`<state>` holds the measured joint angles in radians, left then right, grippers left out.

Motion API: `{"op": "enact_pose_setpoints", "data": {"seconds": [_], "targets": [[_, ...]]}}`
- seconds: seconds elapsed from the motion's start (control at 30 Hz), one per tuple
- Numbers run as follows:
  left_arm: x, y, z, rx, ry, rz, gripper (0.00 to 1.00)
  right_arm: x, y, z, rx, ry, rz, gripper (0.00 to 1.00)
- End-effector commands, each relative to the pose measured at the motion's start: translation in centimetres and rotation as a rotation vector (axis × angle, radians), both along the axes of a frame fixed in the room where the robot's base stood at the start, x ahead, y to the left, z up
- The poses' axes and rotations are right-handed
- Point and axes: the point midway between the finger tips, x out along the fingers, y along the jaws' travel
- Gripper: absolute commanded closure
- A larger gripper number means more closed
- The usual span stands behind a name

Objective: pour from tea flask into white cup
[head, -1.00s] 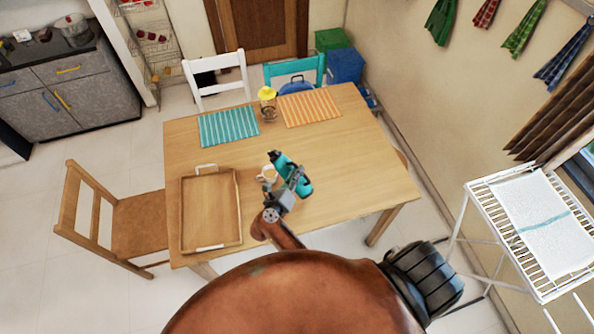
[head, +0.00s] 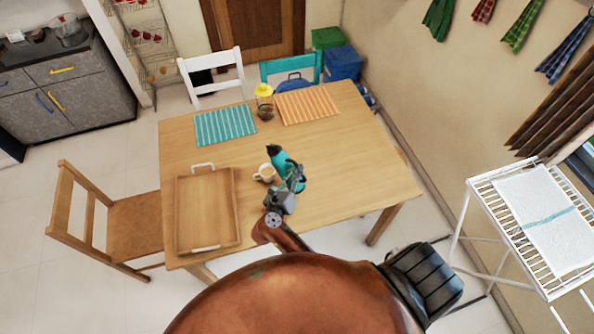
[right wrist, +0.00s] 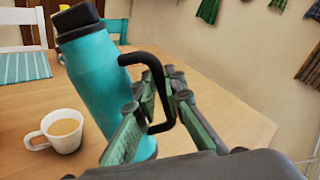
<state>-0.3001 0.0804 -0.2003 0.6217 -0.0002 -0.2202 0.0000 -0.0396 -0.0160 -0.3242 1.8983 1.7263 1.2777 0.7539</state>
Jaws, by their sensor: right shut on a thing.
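The tea flask (head: 283,164) is teal with a black cap and a black side handle. In the right wrist view the flask (right wrist: 98,75) leans slightly, cap toward the upper left. My right gripper (head: 292,184) is shut on its handle; its fingers (right wrist: 157,100) show around the handle in the wrist view. The white cup (head: 265,173) stands upright on the table, left of the flask and apart from it. In the wrist view the cup (right wrist: 62,132) holds a light brown liquid. The flask's base is partly hidden by the fingers. My left gripper is not in view.
A wooden tray (head: 232,215) with white handles lies on the table (head: 340,185) left of the cup. A yellow-topped jar (head: 264,103) and two striped placemats, one teal (head: 225,125) and one orange (head: 307,106), are at the back. The table's right side is clear.

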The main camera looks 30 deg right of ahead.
Motion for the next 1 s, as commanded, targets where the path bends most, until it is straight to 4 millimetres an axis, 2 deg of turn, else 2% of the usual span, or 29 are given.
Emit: {"op": "enact_pose_setpoints", "data": {"seconds": [0.03, 0.2, 0.53, 0.77, 1.0], "targets": [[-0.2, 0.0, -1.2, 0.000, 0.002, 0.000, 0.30, 0.1, 0.0, -0.6, 0.009, -0.024, 0.002, 1.00], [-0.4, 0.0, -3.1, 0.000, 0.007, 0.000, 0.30, 0.1, 0.1, -1.0, 0.046, -0.100, 0.001, 1.00], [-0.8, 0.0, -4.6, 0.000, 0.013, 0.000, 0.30, 0.2, 0.2, -0.8, 0.088, -0.183, 0.002, 1.00], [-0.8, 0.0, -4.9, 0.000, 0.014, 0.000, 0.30, 0.4, 0.3, 0.4, 0.118, -0.241, 0.000, 1.00], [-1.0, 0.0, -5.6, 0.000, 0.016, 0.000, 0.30, 0.9, 0.6, 2.5, 0.171, -0.342, 0.001, 1.00]]}}
